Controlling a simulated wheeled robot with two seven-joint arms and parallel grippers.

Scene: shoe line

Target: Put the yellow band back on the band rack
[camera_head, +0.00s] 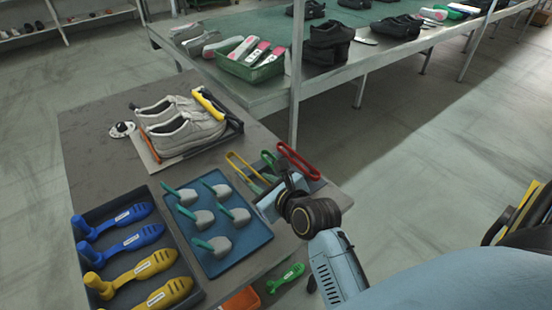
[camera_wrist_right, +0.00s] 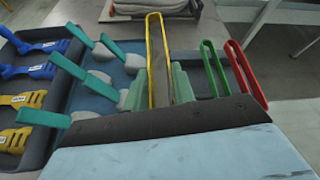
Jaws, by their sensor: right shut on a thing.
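The yellow band (camera_head: 242,165) is a long narrow loop. My right gripper (camera_head: 262,184) is shut on it, and in the right wrist view the yellow band (camera_wrist_right: 156,60) runs up between the two pale green fingers (camera_wrist_right: 161,88). The green band (camera_head: 270,162) and the red band (camera_head: 298,160) stand just to its right, and they show in the right wrist view as a green loop (camera_wrist_right: 214,68) and a red loop (camera_wrist_right: 245,75). The dark band rack (camera_head: 318,184) is partly hidden by the bands and my gripper. I cannot tell whether the yellow band touches it. My left gripper is not in view.
A blue tray (camera_head: 219,262) with several teal-handled tools lies left of my right gripper. A dark tray (camera_head: 190,272) with blue and yellow tools lies further left. Grey shoes (camera_head: 185,130) stand on a board behind. An orange bin (camera_head: 240,300) is at the front edge.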

